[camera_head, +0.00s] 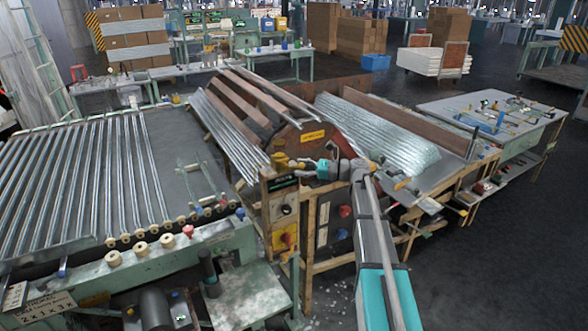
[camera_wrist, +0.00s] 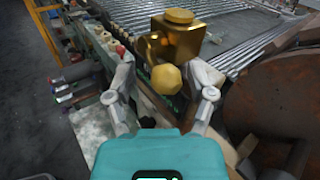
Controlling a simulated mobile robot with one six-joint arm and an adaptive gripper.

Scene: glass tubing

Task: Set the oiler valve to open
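The oiler valve is a brass-coloured block (camera_wrist: 178,42) with a round cap on top and a faceted yellow knob (camera_wrist: 166,78) facing the wrist camera. In the head view it shows as a small yellow fitting (camera_head: 281,160) on top of the machine's control post. My gripper (camera_wrist: 163,82) is open, one finger on each side of the knob in the wrist picture. No contact shows, and I cannot tell how deep the knob sits between the fingers. In the head view my gripper (camera_head: 306,167) is just right of the fitting. The valve's setting cannot be read.
A rack of glass tubes (camera_head: 85,185) lies at left. More tubes (camera_head: 385,135) lie on the sloped bed at right. A rust-brown drum (camera_wrist: 270,105) is close on the right in the wrist view. The control post (camera_head: 284,215) stands below the fitting. The dark floor at lower right is clear.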

